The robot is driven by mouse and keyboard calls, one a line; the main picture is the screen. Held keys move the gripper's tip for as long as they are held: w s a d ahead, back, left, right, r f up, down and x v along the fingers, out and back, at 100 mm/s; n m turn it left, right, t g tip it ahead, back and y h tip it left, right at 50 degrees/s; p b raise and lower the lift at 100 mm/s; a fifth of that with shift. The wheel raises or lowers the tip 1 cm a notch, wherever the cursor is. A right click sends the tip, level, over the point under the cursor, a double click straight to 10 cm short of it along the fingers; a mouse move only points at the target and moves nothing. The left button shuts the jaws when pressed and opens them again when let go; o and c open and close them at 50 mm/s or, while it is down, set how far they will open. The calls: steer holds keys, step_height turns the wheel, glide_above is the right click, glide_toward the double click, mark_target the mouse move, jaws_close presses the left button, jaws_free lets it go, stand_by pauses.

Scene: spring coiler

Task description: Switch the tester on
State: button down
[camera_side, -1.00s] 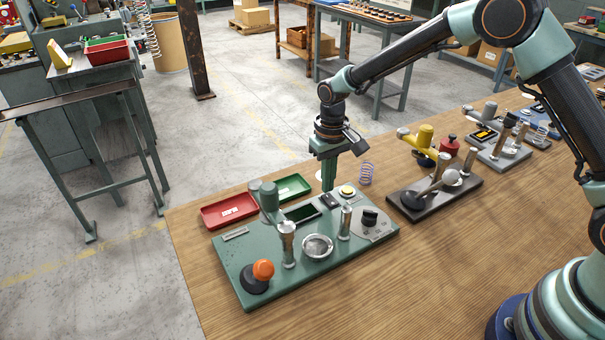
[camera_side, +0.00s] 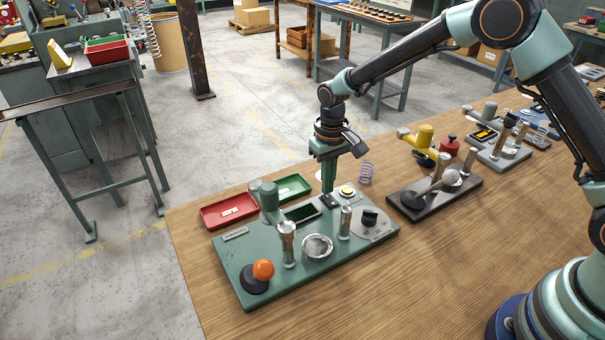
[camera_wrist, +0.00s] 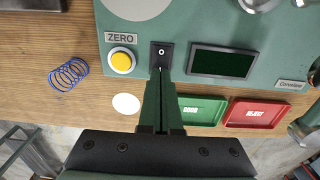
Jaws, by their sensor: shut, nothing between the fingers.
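The tester is a green base plate (camera_side: 245,262) on the wooden bench, with posts, a round metal cup and an orange-knobbed lever on it. Its small black switch (camera_wrist: 161,50) carries a white O mark and sits between the yellow ZERO button (camera_wrist: 122,62) and the display (camera_wrist: 222,62). The display is dark, with no figures showing. My gripper (camera_wrist: 160,76) is shut and empty, pointing down at the switch. Its fingertips overlap the near end of the switch in the wrist view; I cannot tell whether they touch it. In the side view my gripper (camera_side: 329,192) hides part of the switch.
A red REJECT tray (camera_side: 228,222) and a green GOOD tray (camera_side: 290,198) lie behind the plate. A coil spring (camera_side: 366,173) stands on the bench near the plate's back right. A dark lever fixture (camera_side: 434,208) stands to the right. A white disc (camera_wrist: 126,103) lies behind the plate.

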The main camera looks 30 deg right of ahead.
steer(key=shift+f, duration=0.7)
stand_by(0.3)
steer(key=shift+r, duration=3.5)
